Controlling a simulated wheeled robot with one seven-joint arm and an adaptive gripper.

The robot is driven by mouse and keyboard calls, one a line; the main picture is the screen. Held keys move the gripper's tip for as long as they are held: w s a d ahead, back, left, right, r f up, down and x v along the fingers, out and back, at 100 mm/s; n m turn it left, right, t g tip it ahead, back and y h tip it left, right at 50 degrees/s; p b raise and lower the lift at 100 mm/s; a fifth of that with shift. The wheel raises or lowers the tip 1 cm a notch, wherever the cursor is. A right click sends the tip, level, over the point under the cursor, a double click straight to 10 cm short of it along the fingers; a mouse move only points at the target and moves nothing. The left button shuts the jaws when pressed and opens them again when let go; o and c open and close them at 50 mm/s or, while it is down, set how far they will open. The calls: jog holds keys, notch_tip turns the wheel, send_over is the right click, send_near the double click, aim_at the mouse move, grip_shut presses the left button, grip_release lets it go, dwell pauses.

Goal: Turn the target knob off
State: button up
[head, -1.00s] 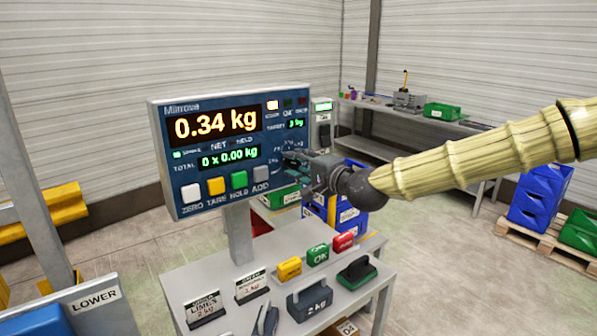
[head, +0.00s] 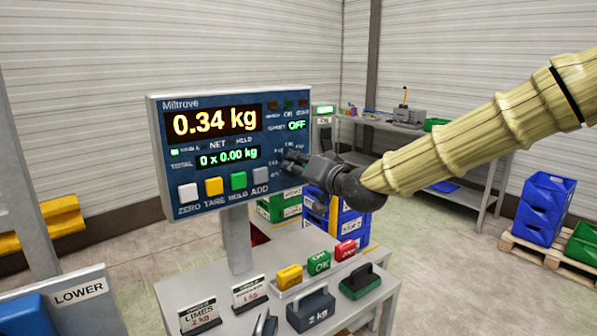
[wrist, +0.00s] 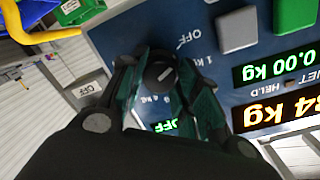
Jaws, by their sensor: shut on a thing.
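The scale's blue panel (head: 180,150) stands on a grey post, with its target display (head: 297,126) reading OFF in green. The main display (head: 214,120) reads 0.34 kg. My gripper (head: 292,163) is at the panel's right side, over the target knob. In the wrist view the dark round knob (wrist: 160,76) sits between my gripper's fingers (wrist: 163,85), which are shut on it. An OFF label (wrist: 187,39) is printed close to the knob. In the head view my gripper hides the knob.
White, yellow, green and grey buttons line the panel's lower edge, the grey one (head: 262,180) nearest my gripper. Below, a table holds a 2 kg weight (head: 312,308), several coloured blocks and label cards. Blue bins (head: 540,205) stand on a pallet at right.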

jog(key=shift+n, duration=0.6)
jog(key=o, duration=1.1)
jog(key=shift+c, duration=0.2)
jog(key=f+v, duration=0.1)
jog(key=v, duration=1.1)
jog(key=shift+r, duration=0.45)
